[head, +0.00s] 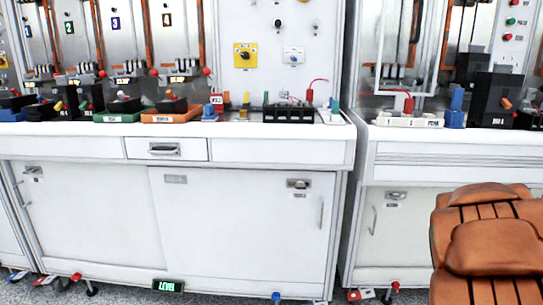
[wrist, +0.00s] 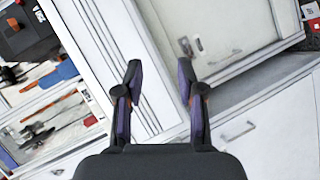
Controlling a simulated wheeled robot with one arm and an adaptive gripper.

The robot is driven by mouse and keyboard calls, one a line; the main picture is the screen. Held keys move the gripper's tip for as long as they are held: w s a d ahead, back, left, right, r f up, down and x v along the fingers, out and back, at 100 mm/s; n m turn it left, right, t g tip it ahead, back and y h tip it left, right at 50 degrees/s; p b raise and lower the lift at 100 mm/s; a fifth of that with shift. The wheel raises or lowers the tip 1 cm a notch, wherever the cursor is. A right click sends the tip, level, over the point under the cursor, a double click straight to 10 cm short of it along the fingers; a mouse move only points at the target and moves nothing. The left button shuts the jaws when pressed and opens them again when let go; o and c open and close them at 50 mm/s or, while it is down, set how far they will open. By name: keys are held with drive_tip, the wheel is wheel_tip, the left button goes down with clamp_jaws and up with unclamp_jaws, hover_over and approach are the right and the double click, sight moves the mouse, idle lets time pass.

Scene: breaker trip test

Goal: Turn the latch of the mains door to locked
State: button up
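White cabinet doors run under the benches in the head view. One door (head: 240,225) has a metal latch (head: 299,184) at its upper right, with a small label below it. Other latches sit on the far-left door (head: 33,170) and the right cabinet's door (head: 396,195). The labels are too small to read, so I cannot tell which door is the mains door. My gripper (wrist: 160,78) is open and empty in the wrist view. A latch (wrist: 186,47) on a pale door (wrist: 215,25) shows just beyond its right fingertip, apparently apart from it. My gripper is outside the head view.
A brown padded seat (head: 490,235) fills the lower right of the head view. A small drawer (head: 167,149) is shut under the left worktop. Breakers and coloured blocks crowd the worktops. A green-lit level display (head: 168,286) and red-capped feet are near the floor.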

drive_tip(key=s+a+r+m+g+y+p, duration=0.2)
drive_tip(key=s+a+r+g+p, duration=0.2)
drive_tip(key=s+a+r+p, duration=0.3)
drive_tip(key=s+a+r+m+g+y+p, duration=0.2)
drive_tip(key=s+a+r+g+p, duration=0.3)
drive_tip(key=s+a+p, duration=0.9)
drive_tip(key=s+a+r+m+g+y+p, duration=0.3)
drive_tip(key=s+a+r+p, duration=0.6)
drive_tip(key=s, duration=1.1)
drive_tip(key=shift+s+a+m+g+p, duration=0.25)
drive_tip(key=shift+a+m+g+p, duration=0.45)
drive_tip(key=shift+a+g, duration=0.45)
drive_tip(key=shift+r, duration=0.1)
